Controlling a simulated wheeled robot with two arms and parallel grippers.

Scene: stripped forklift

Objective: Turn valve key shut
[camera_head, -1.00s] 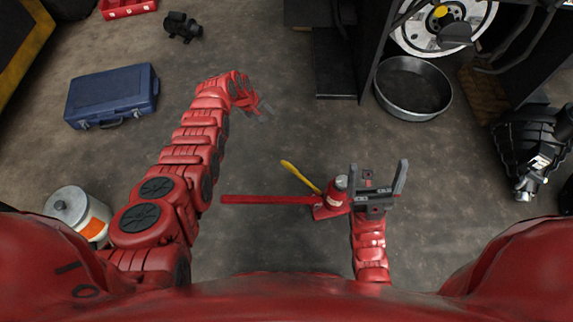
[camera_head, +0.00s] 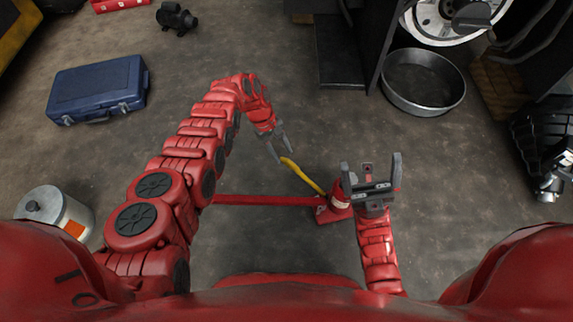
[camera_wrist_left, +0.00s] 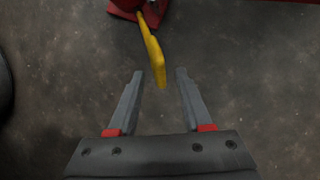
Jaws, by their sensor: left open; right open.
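The yellow valve key (camera_head: 306,178) is a long thin lever joined to the red jack (camera_head: 335,209) on the floor. My left gripper (camera_head: 283,156) is open at the key's free end. In the left wrist view the free end of the yellow key (camera_wrist_left: 153,52) reaches between the tips of my open left gripper (camera_wrist_left: 160,75), with a gap to each finger. Its other end meets the red body (camera_wrist_left: 142,8) at the top edge. My right gripper (camera_head: 371,166) is open and empty, and partly covers the right side of the jack.
The jack's red bar (camera_head: 262,200) extends left across the floor, below my left gripper. A metal pan (camera_head: 424,82) and dark forklift parts stand at the upper right. A blue case (camera_head: 98,88) and a white can (camera_head: 58,215) are at left. Floor above the key is clear.

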